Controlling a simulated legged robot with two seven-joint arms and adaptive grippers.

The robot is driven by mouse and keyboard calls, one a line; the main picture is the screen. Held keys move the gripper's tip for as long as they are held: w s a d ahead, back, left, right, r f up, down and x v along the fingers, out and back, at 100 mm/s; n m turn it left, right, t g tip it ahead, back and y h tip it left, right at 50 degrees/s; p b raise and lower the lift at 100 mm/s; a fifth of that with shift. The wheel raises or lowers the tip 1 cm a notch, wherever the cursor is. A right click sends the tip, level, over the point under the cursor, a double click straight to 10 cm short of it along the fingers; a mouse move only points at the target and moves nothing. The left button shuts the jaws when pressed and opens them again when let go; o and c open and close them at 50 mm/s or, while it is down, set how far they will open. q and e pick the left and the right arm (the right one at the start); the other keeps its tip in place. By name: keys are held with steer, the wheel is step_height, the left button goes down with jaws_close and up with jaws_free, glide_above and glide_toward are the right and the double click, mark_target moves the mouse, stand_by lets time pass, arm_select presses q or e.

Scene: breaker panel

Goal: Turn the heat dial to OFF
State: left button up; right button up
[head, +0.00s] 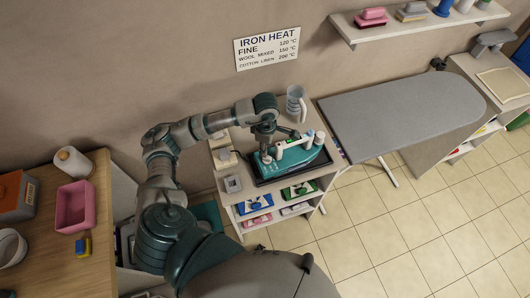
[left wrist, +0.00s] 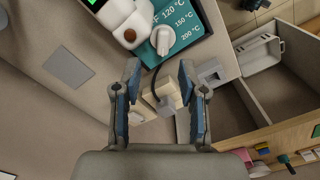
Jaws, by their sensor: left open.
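The teal iron (head: 296,157) with a white handle rests on a dark tray on the small shelf unit. In the left wrist view its teal face (left wrist: 193,48) carries 120, 150 and 200 °C marks, and another label is mostly covered, with only an "F" showing. The white heat dial (left wrist: 163,40) sits beside these marks; which mark it points to I cannot tell. My left gripper (left wrist: 158,70) is open and empty, its fingertips just short of the dial and apart from it. In the head view my left gripper (head: 265,152) is at the iron's left end. My right gripper is not in view.
A clear jug (head: 296,104) stands behind the iron. The grey ironing board (head: 400,115) is to the right. A heat sign (head: 267,47) hangs on the wall. A wooden table with a pink bin (head: 75,207) is at the left. The tiled floor at right is clear.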

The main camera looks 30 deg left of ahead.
mark_target(267, 159)
arm_select(q)
steer(key=f, duration=0.4)
steer(key=shift+s+d+f+p, duration=0.2)
steer(key=shift+d+p, duration=0.1)
steer(key=shift+f, duration=0.55)
steer(key=shift+a+f, duration=0.2)
steer(key=shift+a, duration=0.2)
steer(key=shift+c, duration=1.2)
jaws_close()
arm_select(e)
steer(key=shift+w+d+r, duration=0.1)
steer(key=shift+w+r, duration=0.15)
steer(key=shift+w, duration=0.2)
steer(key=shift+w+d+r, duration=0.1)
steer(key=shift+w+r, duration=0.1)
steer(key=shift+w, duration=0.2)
